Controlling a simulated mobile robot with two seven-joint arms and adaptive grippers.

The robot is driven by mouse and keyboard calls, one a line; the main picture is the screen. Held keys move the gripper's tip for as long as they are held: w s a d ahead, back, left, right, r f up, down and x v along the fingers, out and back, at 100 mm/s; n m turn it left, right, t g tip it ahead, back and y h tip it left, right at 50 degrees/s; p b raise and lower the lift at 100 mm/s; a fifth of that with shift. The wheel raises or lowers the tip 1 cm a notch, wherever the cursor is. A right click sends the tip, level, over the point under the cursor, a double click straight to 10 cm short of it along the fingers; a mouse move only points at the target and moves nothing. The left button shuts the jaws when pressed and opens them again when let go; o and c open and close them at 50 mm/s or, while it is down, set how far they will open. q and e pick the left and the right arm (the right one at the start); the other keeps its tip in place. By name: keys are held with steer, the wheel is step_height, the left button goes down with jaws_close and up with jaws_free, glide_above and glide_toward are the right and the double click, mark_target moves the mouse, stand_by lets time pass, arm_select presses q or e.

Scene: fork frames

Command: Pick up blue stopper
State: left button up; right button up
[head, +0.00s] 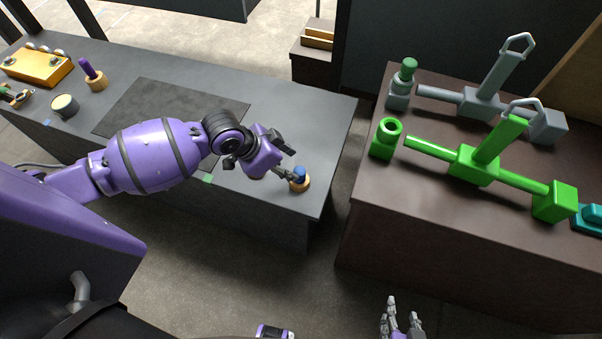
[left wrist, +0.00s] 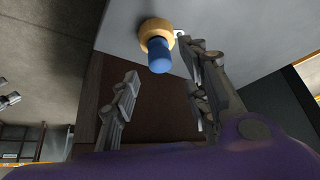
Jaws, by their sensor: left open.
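The blue stopper (head: 299,172) stands in a round wooden base (head: 300,185) near the right front corner of the dark grey table. My left gripper (head: 289,175) is open and reaches the stopper from the left; one finger lies close beside the base. I cannot tell whether it touches. My right gripper (head: 402,312) is low at the bottom of the head view, open and empty, away from the table.
A dark mat (head: 190,92) lies on the grey table (head: 325,110). A brown table (head: 400,225) on the right holds green and grey assemblies.

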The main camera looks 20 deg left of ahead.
mark_target(297, 172)
arm_select(q)
steer(key=x, duration=0.6)
steer(key=shift+d+f, duration=0.25)
steer(key=shift+d, duration=0.1)
jaws_close()
